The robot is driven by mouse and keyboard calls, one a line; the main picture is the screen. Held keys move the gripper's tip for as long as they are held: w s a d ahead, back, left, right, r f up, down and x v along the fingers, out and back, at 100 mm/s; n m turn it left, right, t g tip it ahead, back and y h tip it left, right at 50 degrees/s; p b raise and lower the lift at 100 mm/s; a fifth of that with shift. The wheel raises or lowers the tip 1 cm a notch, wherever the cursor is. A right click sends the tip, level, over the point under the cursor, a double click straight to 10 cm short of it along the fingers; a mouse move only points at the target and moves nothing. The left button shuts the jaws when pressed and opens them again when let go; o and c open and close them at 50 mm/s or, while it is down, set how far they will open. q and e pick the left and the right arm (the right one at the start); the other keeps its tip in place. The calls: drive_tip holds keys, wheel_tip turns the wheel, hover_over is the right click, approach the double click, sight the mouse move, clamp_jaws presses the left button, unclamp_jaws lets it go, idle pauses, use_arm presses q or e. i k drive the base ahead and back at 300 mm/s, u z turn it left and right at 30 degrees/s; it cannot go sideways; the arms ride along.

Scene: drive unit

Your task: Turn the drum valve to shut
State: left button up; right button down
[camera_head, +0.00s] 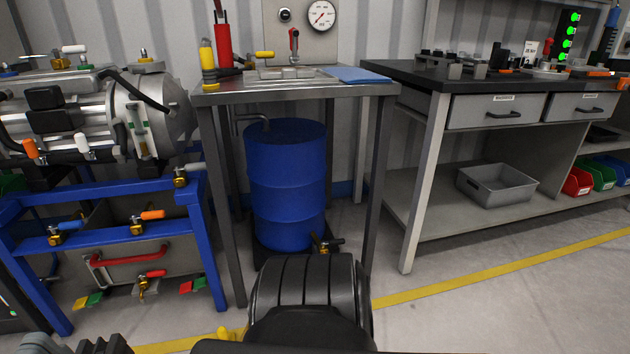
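The drum valve (325,243) is a small brass fitting with a dark handle, low at the drum's front right. The handle looks roughly level, pointing right, but it is small and its exact setting is hard to tell. A large black ribbed part, which looks like mine, rises just in front of the valve and comes close below it in the picture. I see no fingertips of either gripper, and nothing visible is touching the valve.
The workbench (300,91) has legs on both sides of the drum. A blue frame (212,235) carrying several valves and machinery stands left. A grey bench (408,205) with drawers and bins stands right. The floor right of the drum is clear, crossed by a yellow line (450,282).

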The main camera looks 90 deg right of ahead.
sight(341, 242)
drive_tip(key=z, duration=0.75)
drive_tip(key=i, duration=0.9)
drive_tip(key=z, duration=1.3)
drive_tip(key=i, duration=0.25)
drive_tip(key=z, duration=0.3)
